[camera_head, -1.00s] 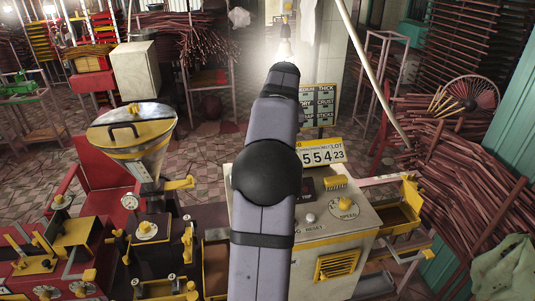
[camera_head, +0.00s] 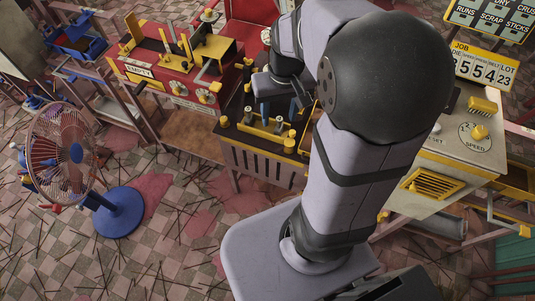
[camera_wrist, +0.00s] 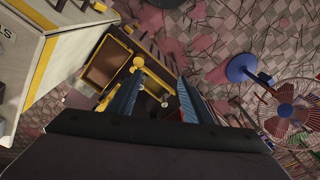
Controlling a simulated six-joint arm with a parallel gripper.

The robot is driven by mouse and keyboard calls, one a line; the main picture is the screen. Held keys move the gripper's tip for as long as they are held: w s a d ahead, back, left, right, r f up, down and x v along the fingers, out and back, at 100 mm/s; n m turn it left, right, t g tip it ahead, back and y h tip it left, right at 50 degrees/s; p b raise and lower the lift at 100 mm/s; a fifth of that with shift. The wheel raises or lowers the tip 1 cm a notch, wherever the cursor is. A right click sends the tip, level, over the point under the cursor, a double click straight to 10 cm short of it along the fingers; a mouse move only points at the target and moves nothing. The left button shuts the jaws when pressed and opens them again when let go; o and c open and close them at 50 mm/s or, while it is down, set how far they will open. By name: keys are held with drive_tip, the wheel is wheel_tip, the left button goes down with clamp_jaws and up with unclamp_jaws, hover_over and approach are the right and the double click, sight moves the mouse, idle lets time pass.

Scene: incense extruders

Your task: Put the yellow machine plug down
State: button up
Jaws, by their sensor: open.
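My gripper (camera_head: 279,116) is open over the top of the dark, yellow-trimmed machine (camera_head: 262,160), with its two blue fingers pointing down. In the wrist view the fingers of my gripper (camera_wrist: 158,78) stand apart above the same machine. Several yellow knobs or plugs stand on it. A round yellow knob (camera_wrist: 138,62) shows near the left finger in the wrist view. I cannot tell which one is the machine plug. The space between the fingers is partly hidden and dark.
A red machine (camera_head: 170,80) with yellow fittings stands to the left. A cream control cabinet (camera_head: 440,165) stands to the right. A blue floor fan (camera_head: 118,212) is at the left on the tiled floor. My arm hides much of the middle.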

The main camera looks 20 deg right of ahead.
drive_tip(key=s+a+f+n+g, duration=0.1)
drive_tip(key=s+a+f+n, duration=0.1)
drive_tip(key=s+a+f, duration=0.2)
drive_tip(key=s+a, duration=0.3)
drive_tip(key=s, duration=0.1)
drive_tip(key=shift+s+f, duration=0.2)
drive_tip(key=shift+s, duration=0.1)
drive_tip(key=shift+f, duration=0.1)
wheel_tip(320, 180, down, 13)
drive_tip(key=b, duration=1.3)
wheel_tip(320, 180, down, 25)
drive_tip(key=b, duration=2.5)
drive_tip(key=shift+r, duration=0.2)
